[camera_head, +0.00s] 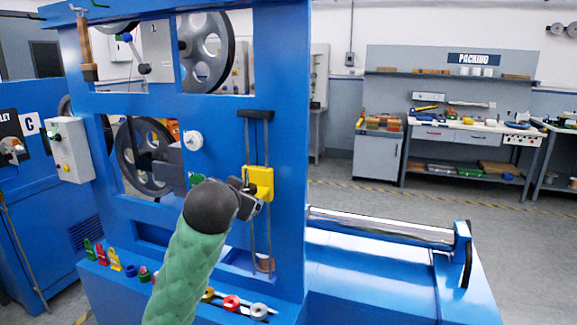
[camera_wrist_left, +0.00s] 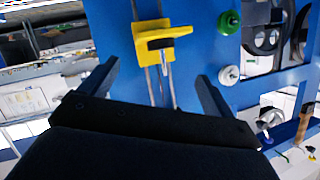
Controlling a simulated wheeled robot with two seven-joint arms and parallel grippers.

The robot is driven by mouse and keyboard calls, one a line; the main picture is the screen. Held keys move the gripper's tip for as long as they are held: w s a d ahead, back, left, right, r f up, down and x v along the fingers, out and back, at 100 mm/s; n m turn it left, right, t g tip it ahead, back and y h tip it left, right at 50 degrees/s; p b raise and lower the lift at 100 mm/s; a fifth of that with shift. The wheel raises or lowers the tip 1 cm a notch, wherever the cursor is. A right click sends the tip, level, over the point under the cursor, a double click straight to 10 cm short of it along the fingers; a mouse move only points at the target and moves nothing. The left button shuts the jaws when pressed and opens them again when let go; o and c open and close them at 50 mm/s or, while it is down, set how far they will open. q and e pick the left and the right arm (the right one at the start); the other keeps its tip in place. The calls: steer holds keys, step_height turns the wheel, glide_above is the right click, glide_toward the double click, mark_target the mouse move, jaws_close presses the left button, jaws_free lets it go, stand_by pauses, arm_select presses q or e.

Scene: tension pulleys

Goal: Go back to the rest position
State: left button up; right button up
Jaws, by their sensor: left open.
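My left gripper (camera_head: 248,195) is at the end of an arm with a green sleeve, raised in front of the blue machine frame (camera_head: 278,60). In the left wrist view its two dark fingers (camera_wrist_left: 160,88) are spread apart with nothing between them. A yellow block (camera_head: 260,182) sits on two vertical rods of the frame, just beyond the gripper. The yellow block (camera_wrist_left: 162,42) is ahead of the fingers in the wrist view, apart from them as far as I can see. My right gripper is not in view.
Black spoked pulleys (camera_head: 207,50) show in the frame openings. Small coloured parts (camera_head: 100,255) and rings (camera_head: 231,302) line the lower ledge. A silver roller (camera_head: 380,226) lies to the right. A packing bench (camera_head: 465,130) stands at the back right, with open floor before it.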

arm_select(q)
steer(key=s+a+f+n+g, duration=0.15)
steer(key=s+f, duration=0.35)
steer(key=f, duration=0.5)
steer(key=s+a+f+g, duration=0.15)
steer(key=s+f, duration=0.35)
steer(key=f, duration=0.6)
steer(key=s+a+f+n+g, duration=0.1)
steer(key=s+f+g, duration=0.3)
steer(key=f, duration=0.6)
steer(key=s+f+g, duration=0.2)
steer(key=s+f, duration=0.9)
steer(key=s, duration=0.3)
steer(key=s+f+g, duration=0.3)
steer(key=s+f, duration=0.8)
steer(key=s, duration=0.3)
steer(key=shift+s+a+f+n+g, duration=0.15)
steer(key=shift+s+n+g, duration=0.05)
steer(key=shift+n+g, duration=0.15)
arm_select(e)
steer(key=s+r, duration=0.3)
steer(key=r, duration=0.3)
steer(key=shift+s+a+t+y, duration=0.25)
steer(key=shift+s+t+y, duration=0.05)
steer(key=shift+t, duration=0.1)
